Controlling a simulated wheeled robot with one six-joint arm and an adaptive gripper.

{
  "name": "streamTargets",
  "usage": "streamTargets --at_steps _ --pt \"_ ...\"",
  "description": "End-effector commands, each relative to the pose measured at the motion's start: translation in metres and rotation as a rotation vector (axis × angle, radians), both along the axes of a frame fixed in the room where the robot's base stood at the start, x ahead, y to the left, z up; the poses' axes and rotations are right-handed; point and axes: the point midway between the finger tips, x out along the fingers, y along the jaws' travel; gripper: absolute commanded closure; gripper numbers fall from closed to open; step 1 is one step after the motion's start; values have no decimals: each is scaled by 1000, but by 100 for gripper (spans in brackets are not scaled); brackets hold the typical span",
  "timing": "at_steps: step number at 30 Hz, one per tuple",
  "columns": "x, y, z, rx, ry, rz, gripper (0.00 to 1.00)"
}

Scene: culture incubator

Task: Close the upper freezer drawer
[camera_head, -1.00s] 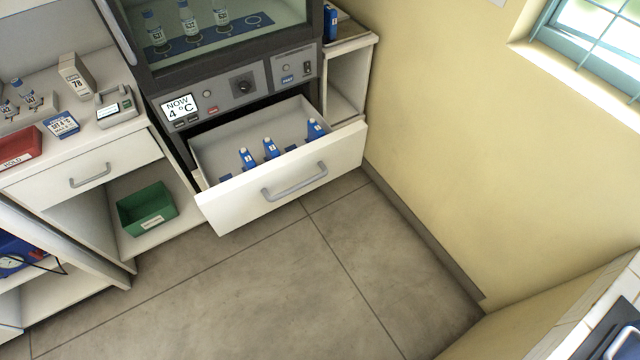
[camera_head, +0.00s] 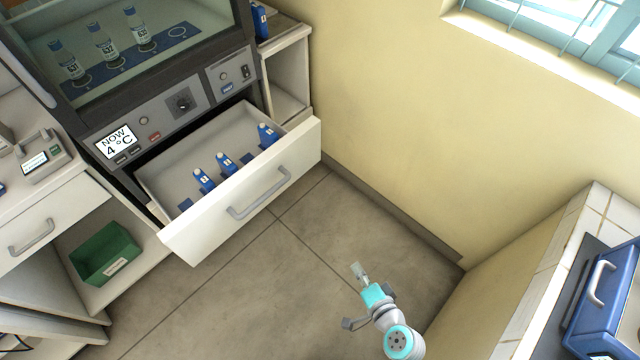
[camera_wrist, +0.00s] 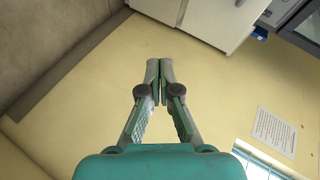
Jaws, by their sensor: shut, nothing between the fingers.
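The upper freezer drawer (camera_head: 252,205) is white with a grey bar handle (camera_head: 259,196) and stands pulled out below the incubator's control panel.
The glass-fronted incubator (camera_head: 150,50) with bottles is above the drawer. A green bin (camera_head: 104,254) sits on a low shelf at left. A yellow wall (camera_head: 400,120) bounds the right, and a tiled counter (camera_head: 535,285) holds a blue case (camera_head: 602,305). Floor before the drawer is clear.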

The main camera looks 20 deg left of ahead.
Motion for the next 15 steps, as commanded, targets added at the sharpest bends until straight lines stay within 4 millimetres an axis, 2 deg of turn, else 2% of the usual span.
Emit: streamTargets --at_steps 1,6,10,15 --pt "17 16 5 43 10 30 100" --pt "57 67 27 189 68 138 100" --pt "80 100 48 282 104 220 100" --pt "96 127 70 358 133 292 100"
